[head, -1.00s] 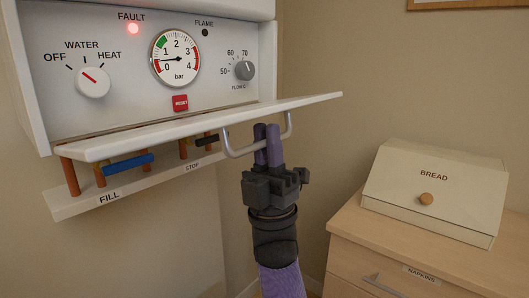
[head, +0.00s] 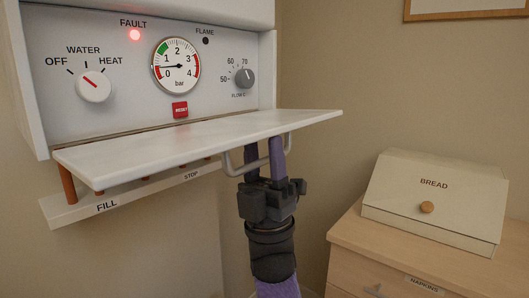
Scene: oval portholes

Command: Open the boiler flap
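The boiler flap (head: 190,141) is a white panel hinged below the control panel. It is folded down, its top face showing and its front edge sticking out toward me. The grey bar handle (head: 235,170) hangs on the flap's underside near its right end. My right gripper (head: 265,157) is below the flap at this handle, purple fingers pointing up. Its fingers are apart with a clear gap, and their tips are partly hidden by the handle and flap. I cannot tell whether they touch the bar. My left gripper is not in view.
The boiler panel shows a lit red FAULT lamp (head: 135,35), a gauge (head: 176,65), knobs and a red reset button (head: 180,110). A FILL/STOP shelf (head: 140,198) with pipes is below the flap. A bread box (head: 437,200) stands on a wooden cabinet (head: 345,237) at right.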

